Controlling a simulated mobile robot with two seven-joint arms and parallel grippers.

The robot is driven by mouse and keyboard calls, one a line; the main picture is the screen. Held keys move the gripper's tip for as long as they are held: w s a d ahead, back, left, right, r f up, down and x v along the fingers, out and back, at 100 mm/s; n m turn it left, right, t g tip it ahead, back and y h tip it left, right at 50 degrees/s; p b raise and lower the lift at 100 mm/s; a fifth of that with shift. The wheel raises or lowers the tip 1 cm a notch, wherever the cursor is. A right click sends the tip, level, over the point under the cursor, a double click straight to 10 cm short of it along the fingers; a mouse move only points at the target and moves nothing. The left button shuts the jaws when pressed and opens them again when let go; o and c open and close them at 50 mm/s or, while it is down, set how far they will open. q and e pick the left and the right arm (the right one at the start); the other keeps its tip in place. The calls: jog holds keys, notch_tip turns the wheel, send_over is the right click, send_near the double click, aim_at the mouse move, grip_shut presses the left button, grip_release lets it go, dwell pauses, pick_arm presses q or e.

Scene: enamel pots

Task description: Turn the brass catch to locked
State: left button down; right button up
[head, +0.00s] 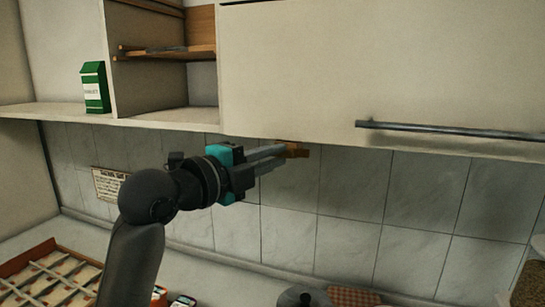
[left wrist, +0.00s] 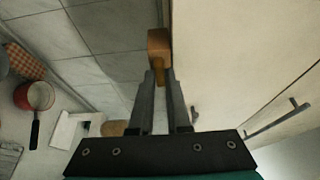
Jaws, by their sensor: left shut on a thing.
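The brass catch (head: 293,149) sits at the lower edge of the closed white cupboard door (head: 370,70). It also shows in the left wrist view (left wrist: 159,45) as a brown-gold block with a narrower part running down between my fingers. My left gripper (head: 283,153) reaches up from the left, and its two fingers are shut on the catch; in the left wrist view the fingertips (left wrist: 160,78) lie on either side of the narrower part. Whether the catch is at locked cannot be told. My right gripper is in neither view.
A long bar handle (head: 450,131) runs along the door's lower right. A green carton (head: 94,87) stands on the shelf at left, beside an open wooden compartment. A divided wooden tray (head: 50,281) and a dark round pot lid (head: 303,297) are on the counter below.

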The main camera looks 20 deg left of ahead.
pick_arm(q)
jog(key=shift+f, duration=0.1)
dwell(0.6)
jog(key=shift+f+n+b, duration=0.1)
jog(key=shift+n+b, duration=0.2)
jog(key=shift+n, duration=0.3)
jog(key=n+t+y, duration=0.1)
jog(key=n, duration=0.3)
jog(key=n+t+y, duration=0.1)
jog(key=n+t, duration=0.1)
jog(key=n, duration=0.3)
jog(key=n+t+p, duration=0.1)
jog(key=n+t, duration=0.1)
jog(key=n, duration=0.2)
jog(key=shift+d+f+n+y, duration=0.25)
jog(key=shift+d+n+y, duration=0.05)
jog(key=shift+y, duration=0.1)
jog(key=shift+d+f+n+t+y+p, duration=0.15)
jog(key=shift+n+y+p, duration=0.4)
jog(key=shift+n, duration=0.7)
jog(key=shift+a+r+n+t+y+p, duration=0.1)
jog(key=shift+n+t+y+p, duration=0.15)
jog(key=shift+n+y, duration=0.75)
jog(key=shift+d+f+n+t+y+p, duration=0.1)
jog(key=shift+n+y+p, duration=0.3)
jog(key=shift+n, duration=1.15)
